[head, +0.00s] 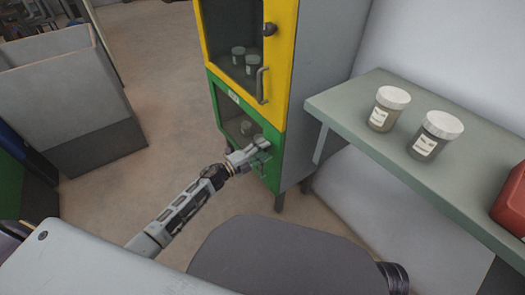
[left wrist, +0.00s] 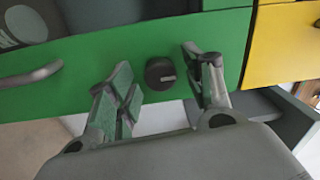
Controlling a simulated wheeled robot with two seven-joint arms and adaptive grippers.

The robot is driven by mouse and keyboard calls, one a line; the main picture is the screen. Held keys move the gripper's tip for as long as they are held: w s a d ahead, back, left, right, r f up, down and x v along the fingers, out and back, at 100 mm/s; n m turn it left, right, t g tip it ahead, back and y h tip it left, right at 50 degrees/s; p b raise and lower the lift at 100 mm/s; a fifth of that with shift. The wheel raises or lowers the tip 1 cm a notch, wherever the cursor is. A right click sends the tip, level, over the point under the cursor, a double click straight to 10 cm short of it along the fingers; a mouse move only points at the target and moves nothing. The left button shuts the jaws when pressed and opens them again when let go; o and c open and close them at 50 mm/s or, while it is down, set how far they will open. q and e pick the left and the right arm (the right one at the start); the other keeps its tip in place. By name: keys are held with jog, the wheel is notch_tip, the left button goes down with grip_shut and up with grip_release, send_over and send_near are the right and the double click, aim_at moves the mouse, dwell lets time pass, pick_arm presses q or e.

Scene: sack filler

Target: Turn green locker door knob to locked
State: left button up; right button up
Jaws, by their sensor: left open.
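The green locker door (head: 230,112) is the lower door of the cabinet, with a window, and looks closed. Its round black knob (left wrist: 160,73) shows in the left wrist view, with a small pale mark on its face. The knob is hidden behind my gripper in the head view. My left gripper (head: 262,152) is at the right side of the green door. In the left wrist view the gripper (left wrist: 161,88) is open, with one finger on each side of the knob and visible gaps between. My right gripper is out of view.
A yellow door (head: 284,50) with its own knob (head: 269,29) and handle (head: 262,85) is above. A grey-green door handle (left wrist: 30,75) lies left of the knob. A shelf (head: 345,110) with two jars and a red container (head: 512,205) stands right.

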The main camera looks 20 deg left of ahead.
pick_arm(q)
jog(key=shift+s+a, duration=0.1)
jog(key=v, duration=1.1)
jog(key=shift+s+a, duration=0.2)
jog(key=shift+s, duration=0.1)
dwell(0.3)
dwell(0.6)
